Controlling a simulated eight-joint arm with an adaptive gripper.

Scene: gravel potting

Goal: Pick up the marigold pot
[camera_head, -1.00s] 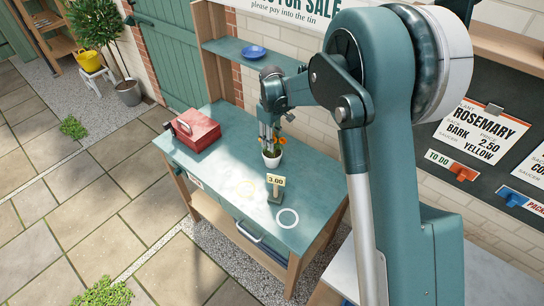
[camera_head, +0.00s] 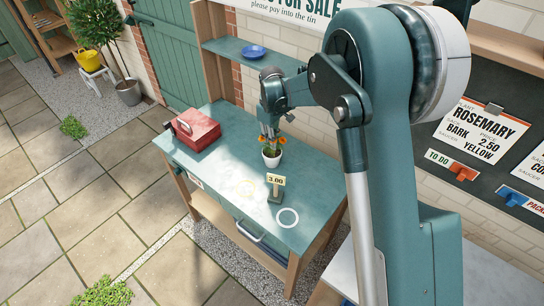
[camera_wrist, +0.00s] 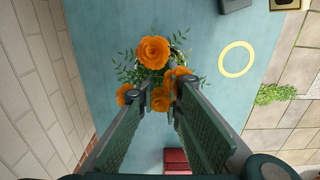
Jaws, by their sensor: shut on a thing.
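The marigold pot (camera_head: 271,160) is a small white pot with orange flowers and green leaves, upright at the middle of the teal bench. I cannot tell whether its base touches the bench. My gripper (camera_head: 268,136) points down over it and is shut on the marigold, with its fingers among the flowers. In the wrist view my gripper (camera_wrist: 158,92) has its two fingers reaching to the orange marigold flowers (camera_wrist: 153,52). The pot's body is mostly hidden there by flowers and leaves, so the exact contact is not clear.
A red box (camera_head: 197,133) stands left on the bench (camera_head: 215,170). A 3.00 price stand (camera_head: 275,188) is in front of the pot. A blue dish (camera_head: 253,51) sits on the shelf behind.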

